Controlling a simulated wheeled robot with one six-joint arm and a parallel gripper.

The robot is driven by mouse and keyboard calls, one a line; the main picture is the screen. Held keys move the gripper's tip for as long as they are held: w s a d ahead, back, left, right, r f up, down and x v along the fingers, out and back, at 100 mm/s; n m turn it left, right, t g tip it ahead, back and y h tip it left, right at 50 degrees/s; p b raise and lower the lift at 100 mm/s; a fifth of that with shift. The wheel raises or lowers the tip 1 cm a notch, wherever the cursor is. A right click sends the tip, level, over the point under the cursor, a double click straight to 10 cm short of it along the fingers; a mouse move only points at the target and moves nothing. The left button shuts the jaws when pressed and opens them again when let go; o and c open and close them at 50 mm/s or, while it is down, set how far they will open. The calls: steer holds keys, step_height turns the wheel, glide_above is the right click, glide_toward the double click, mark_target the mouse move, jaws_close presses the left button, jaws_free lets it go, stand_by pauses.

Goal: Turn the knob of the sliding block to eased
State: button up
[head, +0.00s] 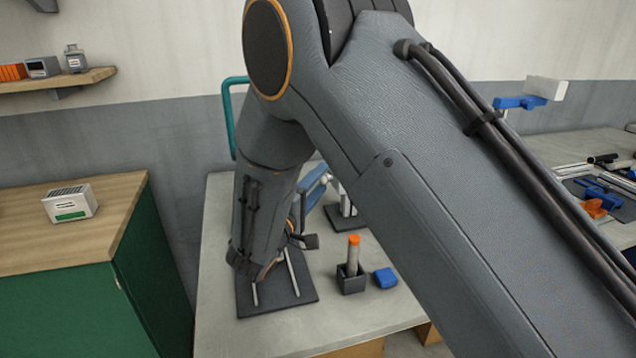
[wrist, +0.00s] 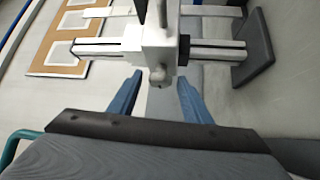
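The white sliding block (wrist: 158,48) sits on a horizontal rail (wrist: 218,53) in the wrist view. Its small grey knob (wrist: 157,77) points toward my gripper. My gripper (wrist: 160,84) is open, with one blue finger to each side of the knob. There is a gap on both sides, and I see no contact. In the head view my arm covers most of this. Only a blue part near my wrist (head: 316,187) and a bit of a white stand (head: 344,205) on a dark base show there. The knob is hidden in the head view.
A dark end plate (wrist: 253,48) stands at the rail's right. A brown board with white frames (wrist: 68,45) is at the left. In the head view, a black holder (head: 351,281) with an orange-topped stick and a blue block (head: 385,278) are on the grey table (head: 225,275).

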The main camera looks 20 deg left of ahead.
steer(key=c, duration=0.9)
steer(key=shift+r+n+g+y+p, duration=0.2)
steer(key=shift+n+g+p, duration=0.2)
steer(key=shift+n+g, duration=0.85)
steer(key=shift+r+n+g+y+p, duration=0.2)
steer(key=shift+n+g+p, duration=0.2)
steer(key=shift+n+g, duration=0.8)
steer(key=o, duration=1)
steer(key=shift+o, duration=0.2)
steer(key=shift+a, duration=0.1)
